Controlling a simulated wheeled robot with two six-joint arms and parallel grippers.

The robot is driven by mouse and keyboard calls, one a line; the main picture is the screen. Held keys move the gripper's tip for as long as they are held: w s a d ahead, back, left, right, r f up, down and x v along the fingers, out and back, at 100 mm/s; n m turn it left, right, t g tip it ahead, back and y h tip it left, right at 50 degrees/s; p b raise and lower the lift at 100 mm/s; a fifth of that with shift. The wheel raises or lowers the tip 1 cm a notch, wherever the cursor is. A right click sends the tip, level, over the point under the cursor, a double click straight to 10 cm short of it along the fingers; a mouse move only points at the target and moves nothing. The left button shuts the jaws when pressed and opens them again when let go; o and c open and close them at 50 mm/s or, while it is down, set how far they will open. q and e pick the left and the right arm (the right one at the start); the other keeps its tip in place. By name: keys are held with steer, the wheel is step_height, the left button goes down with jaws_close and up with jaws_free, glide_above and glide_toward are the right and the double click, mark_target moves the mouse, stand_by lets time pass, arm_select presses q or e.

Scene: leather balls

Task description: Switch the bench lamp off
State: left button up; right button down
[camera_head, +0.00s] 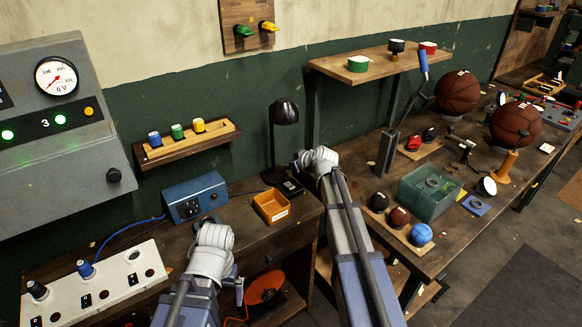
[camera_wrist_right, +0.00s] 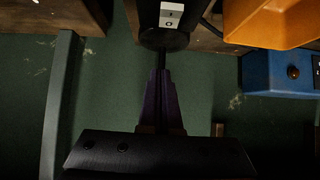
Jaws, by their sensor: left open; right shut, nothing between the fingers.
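The black bench lamp (camera_head: 284,112) stands at the back right of the left bench, its shade turned down; I see no glow from it. Its dark base (camera_head: 290,187) is partly hidden by my right wrist. In the right wrist view a white rocker switch (camera_wrist_right: 171,16) marked I and O sits by a dark round part. My right gripper (camera_wrist_right: 160,72) is shut and empty, its fingertips pointing at that part; I cannot tell whether they touch it. My left gripper (camera_head: 208,221), mostly hidden by its wrist, is open in front of the blue box.
The blue box (camera_head: 195,197) and orange tray (camera_head: 272,206) stand left of the lamp base. A white switch panel (camera_head: 95,285) lies at the front left. A shelf post and the right bench, with a teal bin (camera_head: 431,192) and balls, are to the right.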

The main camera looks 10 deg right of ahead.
steer(key=w+r+p+v, duration=0.1)
steer(key=p+v, duration=0.4)
steer(key=v, duration=0.3)
steer(key=shift+s+a+r+p, duration=0.15)
steer(key=shift+a+r+p, duration=0.15)
steer(key=shift+r, duration=0.15)
steer(key=shift+d, duration=0.1)
steer(key=s+a+f+n+g, duration=0.1)
steer(key=s+a+f+g, duration=0.2)
steer(key=s+a, duration=0.45)
steer(key=s+a+f+g, duration=0.3)
steer(key=s+a, duration=0.4)
steer(key=s, duration=0.1)
steer(key=s+a+f+g+h, duration=0.1)
steer(key=s+g+h, duration=0.1)
steer(key=s, duration=0.6)
steer(key=s+a+f+m+g+h, duration=0.1)
steer(key=s+g+h, duration=0.1)
steer(key=s, duration=0.6)
steer(key=shift+s+a+h, duration=0.3)
steer(key=shift+a+h, duration=0.05)
steer(key=shift+h, duration=0.05)
